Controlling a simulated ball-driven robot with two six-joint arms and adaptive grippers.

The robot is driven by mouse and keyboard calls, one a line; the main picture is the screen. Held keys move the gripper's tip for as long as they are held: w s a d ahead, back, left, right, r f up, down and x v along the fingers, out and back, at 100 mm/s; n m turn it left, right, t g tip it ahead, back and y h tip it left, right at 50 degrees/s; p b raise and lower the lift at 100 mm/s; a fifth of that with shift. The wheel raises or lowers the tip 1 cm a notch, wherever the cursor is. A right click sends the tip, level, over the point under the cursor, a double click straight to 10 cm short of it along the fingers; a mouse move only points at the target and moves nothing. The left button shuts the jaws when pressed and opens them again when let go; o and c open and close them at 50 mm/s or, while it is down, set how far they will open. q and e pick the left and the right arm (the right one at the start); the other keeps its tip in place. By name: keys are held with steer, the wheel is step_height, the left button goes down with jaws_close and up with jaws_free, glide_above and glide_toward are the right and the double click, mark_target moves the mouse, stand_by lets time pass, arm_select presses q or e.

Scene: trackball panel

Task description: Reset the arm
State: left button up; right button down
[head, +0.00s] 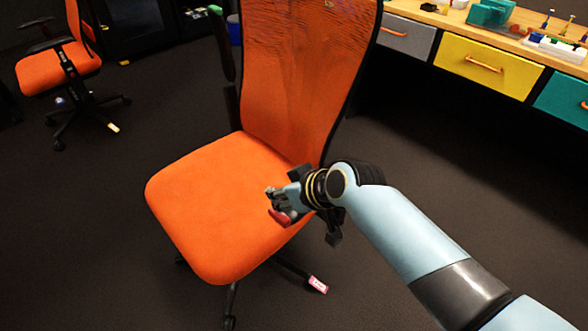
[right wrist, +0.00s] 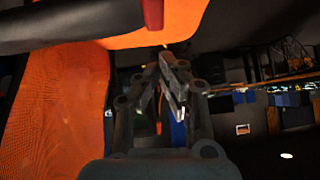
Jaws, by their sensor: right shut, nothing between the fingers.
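My right arm comes in from the lower right of the head view, in light blue and black. Its right gripper (head: 277,205) is over the right side of the orange chair seat. I cannot tell whether it touches the chair. In the right wrist view the right gripper (right wrist: 172,85) points away from the camera with its fingers together and nothing between them. My left gripper is in neither view.
An orange office chair (head: 205,195) stands in the middle, its tall back behind my gripper. Another orange chair (head: 62,68) is at the far left. A workbench with grey, yellow (head: 487,65) and teal drawers runs along the upper right. Dark floor (head: 80,230) is clear at left.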

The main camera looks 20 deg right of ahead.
steer(key=a+v, duration=0.1)
steer(key=v, duration=0.9)
steer(key=s+d+f+g+h+b, duration=0.1)
steer(key=s+d+f, duration=0.1)
steer(key=s+f, duration=0.45)
steer(key=s+d+f+m+g+h+b, duration=0.1)
steer(key=s+d+f+g, duration=0.15)
steer(key=f, duration=0.65)
steer(key=s+d+f+g+b, duration=0.1)
steer(key=s+d+f, duration=0.1)
steer(key=s+f, duration=0.45)
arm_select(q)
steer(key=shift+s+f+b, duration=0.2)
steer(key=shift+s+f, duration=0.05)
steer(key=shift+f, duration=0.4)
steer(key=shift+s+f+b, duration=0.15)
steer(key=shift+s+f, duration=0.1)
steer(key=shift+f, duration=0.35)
arm_select(e)
steer(key=s+d+f+m+g+h, duration=0.1)
steer(key=s+d+f, duration=0.2)
steer(key=s+f, duration=0.4)
steer(key=s+d+f+m+g+h, duration=0.1)
steer(key=s+d+f, duration=0.3)
steer(key=s+f, duration=0.4)
steer(key=s+g, duration=0.1)
steer(key=s, duration=0.6)
steer(key=shift+s+f+h, duration=0.25)
steer(key=shift+s+h, duration=0.05)
steer(key=shift+s, duration=0.05)
